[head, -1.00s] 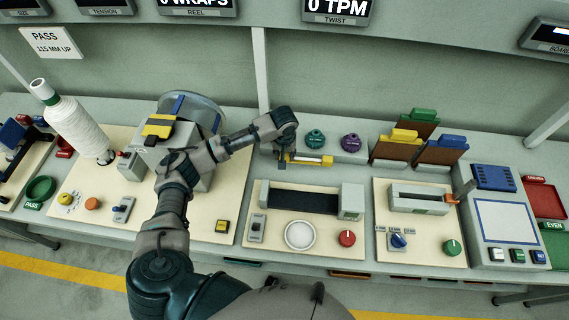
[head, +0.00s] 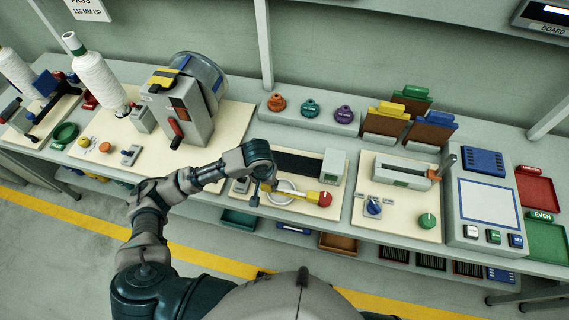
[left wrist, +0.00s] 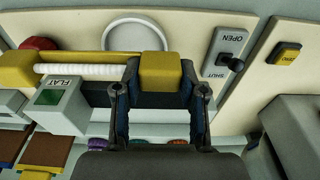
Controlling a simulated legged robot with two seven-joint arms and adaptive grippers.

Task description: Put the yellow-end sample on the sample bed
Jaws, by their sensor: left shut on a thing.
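The yellow-end sample (head: 290,193) is a white wound rod with yellow end blocks. My left gripper (head: 266,187) is shut on one end block and holds the sample roughly level above a cream panel. That panel carries a dark flat strip (head: 297,163), a round white pad and a red knob; I cannot tell which part is the sample bed. In the left wrist view, the held yellow block (left wrist: 160,72) is between the fingers (left wrist: 158,92), with the white winding (left wrist: 95,70) and far yellow end (left wrist: 18,70) to the left. My right gripper is out of view.
A round white pad (left wrist: 133,34) and an open/shut lever (left wrist: 236,63) are close to the sample. A grey block labelled FLAT (left wrist: 62,112) stands beside it. A blue-outlined plate (head: 488,203) is at right.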

